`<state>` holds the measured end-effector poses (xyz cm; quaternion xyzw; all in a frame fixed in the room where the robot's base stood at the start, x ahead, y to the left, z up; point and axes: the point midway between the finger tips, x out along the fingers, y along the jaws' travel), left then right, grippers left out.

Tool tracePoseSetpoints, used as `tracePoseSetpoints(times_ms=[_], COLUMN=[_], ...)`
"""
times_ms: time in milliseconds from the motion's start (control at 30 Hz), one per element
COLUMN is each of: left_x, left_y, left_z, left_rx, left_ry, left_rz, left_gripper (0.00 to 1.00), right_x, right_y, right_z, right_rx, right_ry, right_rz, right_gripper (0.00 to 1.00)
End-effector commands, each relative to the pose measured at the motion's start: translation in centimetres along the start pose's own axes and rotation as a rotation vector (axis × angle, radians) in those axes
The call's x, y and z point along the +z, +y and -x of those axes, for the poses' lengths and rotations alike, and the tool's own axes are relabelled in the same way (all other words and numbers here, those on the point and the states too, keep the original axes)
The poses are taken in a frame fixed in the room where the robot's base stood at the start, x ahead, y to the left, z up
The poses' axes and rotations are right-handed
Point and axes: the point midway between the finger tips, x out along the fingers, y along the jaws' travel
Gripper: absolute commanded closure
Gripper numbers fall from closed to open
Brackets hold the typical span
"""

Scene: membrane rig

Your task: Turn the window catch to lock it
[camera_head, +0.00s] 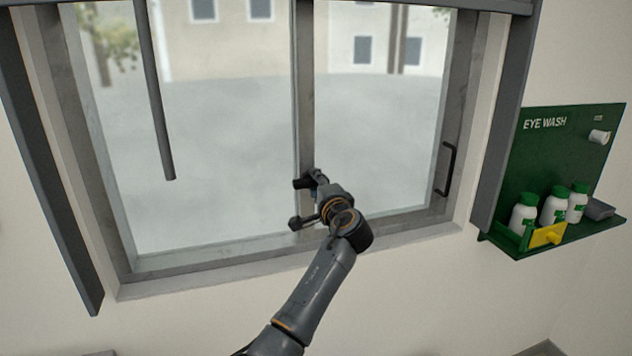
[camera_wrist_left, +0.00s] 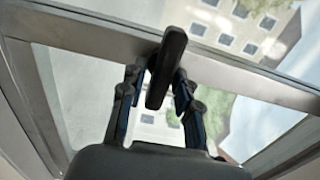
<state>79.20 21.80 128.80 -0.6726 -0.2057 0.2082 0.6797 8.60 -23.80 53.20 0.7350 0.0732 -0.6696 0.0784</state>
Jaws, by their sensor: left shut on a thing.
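The window catch (camera_wrist_left: 167,66) is a dark, rounded lever on the grey middle upright of the window frame. In the left wrist view it stands between the two fingers of my left gripper (camera_wrist_left: 158,82), slanting slightly. My left gripper (camera_head: 312,202) is shut on the catch, low on the middle upright (camera_head: 304,100) in the head view. There the gripper hides much of the catch, so its exact angle is hard to tell. My right gripper is in neither view.
A black pull handle (camera_head: 446,169) is on the window's right side. A grey rod (camera_head: 158,100) hangs before the left pane. A green eye wash station (camera_head: 556,150) with white bottles is on the wall at right. Wall below the sill is clear.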

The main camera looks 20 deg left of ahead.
Motion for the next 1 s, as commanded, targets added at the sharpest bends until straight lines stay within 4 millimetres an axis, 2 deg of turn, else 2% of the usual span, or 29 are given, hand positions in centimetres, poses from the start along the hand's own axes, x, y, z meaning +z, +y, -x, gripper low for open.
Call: tracePoseSetpoints(times_ms=[33,367,400,433,467,767,867,1000], left_x=[0.2,0.2,0.2,0.2,0.2,0.0,0.0,0.0], left_y=[-0.5,-0.5,-0.5,-0.5,-0.5,-0.2,-0.1,-0.1], left_z=[-0.1,-0.1,-0.1,-0.1,-0.1,0.1,0.8,2.8], left_rx=[-0.009,-0.010,-0.010,-0.010,-0.010,-0.005,-0.004,-0.003], left_ry=[-0.002,-0.002,-0.002,-0.002,-0.002,0.000,0.001,0.002], left_rz=[-0.004,-0.006,-0.006,-0.005,-0.005,-0.005,-0.005,-0.003], left_gripper=[1.00,1.00,0.66,0.60,0.58,0.58,0.58,0.58], right_x=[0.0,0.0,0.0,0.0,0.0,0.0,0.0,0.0], right_y=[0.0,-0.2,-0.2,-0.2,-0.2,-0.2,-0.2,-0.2], right_z=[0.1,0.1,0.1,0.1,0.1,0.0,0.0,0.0], right_rx=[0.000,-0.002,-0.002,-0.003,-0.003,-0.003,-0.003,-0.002], right_ry=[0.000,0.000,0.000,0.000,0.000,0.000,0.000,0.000], right_rz=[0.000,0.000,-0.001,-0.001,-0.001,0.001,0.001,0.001], right_gripper=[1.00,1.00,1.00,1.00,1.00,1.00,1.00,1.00])
